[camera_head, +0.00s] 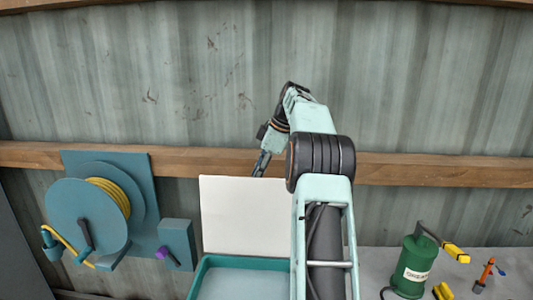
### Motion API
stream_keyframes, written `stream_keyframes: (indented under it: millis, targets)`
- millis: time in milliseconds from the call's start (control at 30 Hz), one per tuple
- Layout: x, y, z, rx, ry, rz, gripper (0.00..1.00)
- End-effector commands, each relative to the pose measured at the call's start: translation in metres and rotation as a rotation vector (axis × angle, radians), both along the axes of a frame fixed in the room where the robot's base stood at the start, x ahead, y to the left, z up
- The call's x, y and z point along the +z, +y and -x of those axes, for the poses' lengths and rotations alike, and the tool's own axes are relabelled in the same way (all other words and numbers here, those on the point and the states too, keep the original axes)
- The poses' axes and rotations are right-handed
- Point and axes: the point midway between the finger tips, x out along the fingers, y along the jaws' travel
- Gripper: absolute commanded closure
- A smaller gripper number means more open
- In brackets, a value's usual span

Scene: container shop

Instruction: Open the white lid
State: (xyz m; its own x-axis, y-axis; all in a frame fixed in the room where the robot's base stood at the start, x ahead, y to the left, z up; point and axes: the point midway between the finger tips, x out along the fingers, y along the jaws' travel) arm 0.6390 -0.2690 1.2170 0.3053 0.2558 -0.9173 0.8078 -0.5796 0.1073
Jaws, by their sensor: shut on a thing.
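The white lid (246,222) stands about upright at the back of a teal box (207,268), with its broad flat face toward me. The box below it is open at the top, and its pale inside shows. My gripper (260,166) is at the lid's top edge, shut on the lid. My arm comes up from the front and hides the right part of the lid and box. The exact grip on the edge is small and partly dark.
A teal hose reel (88,222) with yellow hose is on the left, beside a small box with a purple knob (161,252). On the grey bench (372,266) at the right are a green canister (413,266) and an orange tool (485,272). A wooden rail (440,170) crosses the wall behind.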

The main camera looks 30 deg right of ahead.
Motion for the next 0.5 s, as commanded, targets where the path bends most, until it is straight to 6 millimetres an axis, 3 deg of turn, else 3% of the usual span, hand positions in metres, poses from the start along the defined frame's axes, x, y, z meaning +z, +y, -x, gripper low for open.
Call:
stream_keyframes:
  millis: [33,200,500]
  targets:
    - [0.023,-0.019,0.005,-0.023,-0.027,0.036,0.73]
    - [0.069,-0.026,0.02,-0.022,-0.038,0.04,0.73]
    - [0.102,-0.026,0.034,-0.01,-0.033,0.026,0.73]
